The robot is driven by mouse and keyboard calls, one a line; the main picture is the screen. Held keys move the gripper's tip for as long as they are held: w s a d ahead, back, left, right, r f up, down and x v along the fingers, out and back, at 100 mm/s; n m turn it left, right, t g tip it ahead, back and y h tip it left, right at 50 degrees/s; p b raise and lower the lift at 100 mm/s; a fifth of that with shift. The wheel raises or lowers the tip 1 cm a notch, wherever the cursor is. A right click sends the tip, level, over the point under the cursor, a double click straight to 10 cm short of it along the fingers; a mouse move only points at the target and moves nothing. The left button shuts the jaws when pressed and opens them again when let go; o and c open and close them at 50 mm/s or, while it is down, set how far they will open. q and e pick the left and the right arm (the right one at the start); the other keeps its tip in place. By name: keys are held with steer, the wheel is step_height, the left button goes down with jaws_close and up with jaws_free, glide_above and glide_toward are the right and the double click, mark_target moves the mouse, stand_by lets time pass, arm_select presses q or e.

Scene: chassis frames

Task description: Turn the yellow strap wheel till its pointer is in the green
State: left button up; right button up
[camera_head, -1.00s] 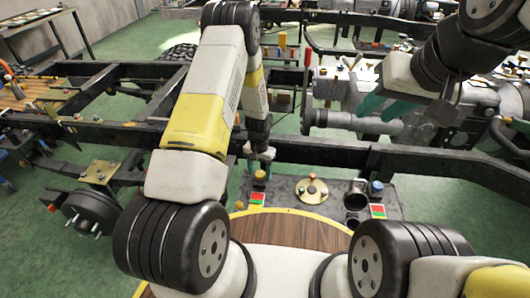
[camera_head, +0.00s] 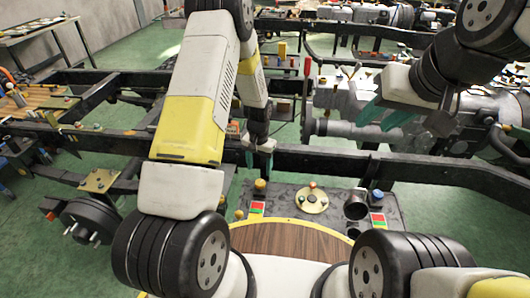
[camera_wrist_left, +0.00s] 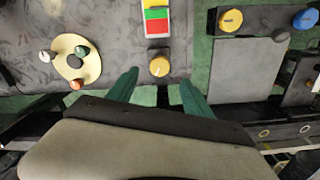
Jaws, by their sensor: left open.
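The yellow wheel (camera_head: 260,185) stands on the dark panel (camera_head: 290,191), just beyond a red and green label (camera_head: 257,208). It also shows in the left wrist view (camera_wrist_left: 159,66), with a pale pointer line on its top; I cannot tell for sure where it points. My left gripper (camera_head: 259,160) is open, its teal fingers apart and empty, beyond and above the wheel. In the left wrist view the wheel appears between and ahead of the fingertips (camera_wrist_left: 158,80). My right gripper (camera_head: 388,113) is open and empty, away to the right over the chassis frame.
A round brass plate (camera_head: 312,199) with small knobs, a dark cup (camera_head: 356,205) and a blue knob (camera_head: 376,195) share the panel. A wooden round table (camera_head: 280,240) is at the front. A black chassis rail (camera_head: 330,160) runs behind the panel.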

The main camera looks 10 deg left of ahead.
mark_target(260, 182)
arm_select(q)
steer(key=n, duration=0.5)
steer(key=shift+s+f+n, duration=0.15)
steer(key=shift+n, duration=0.25)
steer(key=n, duration=0.9)
steer(key=shift+w, duration=0.3)
steer(key=shift+f+n, duration=0.1)
steer(key=shift+n, duration=0.2)
step_height(260, 182, down, 7)
steer(key=shift+f, duration=0.2)
jaws_close()
